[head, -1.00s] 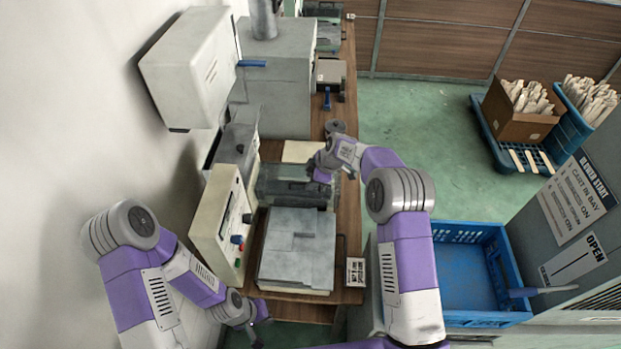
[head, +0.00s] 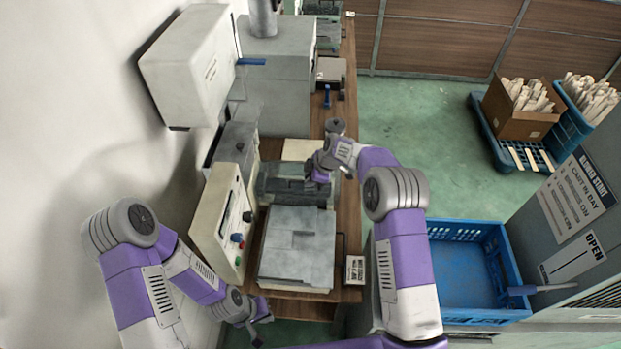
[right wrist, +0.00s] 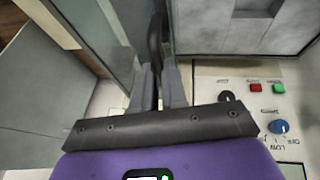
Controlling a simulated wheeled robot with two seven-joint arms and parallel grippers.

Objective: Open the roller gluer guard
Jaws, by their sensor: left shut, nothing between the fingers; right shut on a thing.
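The roller gluer is the bench machine beside a cream control panel (head: 224,222). Its see-through guard (head: 281,171) shows beyond the grey flat-topped unit (head: 297,248). My right gripper (head: 317,175) is at the guard's right side. In the right wrist view its fingers (right wrist: 159,88) are shut on a dark curved handle (right wrist: 156,42), next to a greenish glassy panel (right wrist: 112,38). My wrist hides part of the guard in the head view. My left gripper (head: 262,330) is shut and empty, low at the left, near the bench's front edge and away from the guard.
A white cabinet (head: 190,65) with a blue handle overhangs the bench at the back left. A blue crate (head: 475,316) stands right of my right arm. A cardboard box (head: 515,108) of wooden pieces is farther back.

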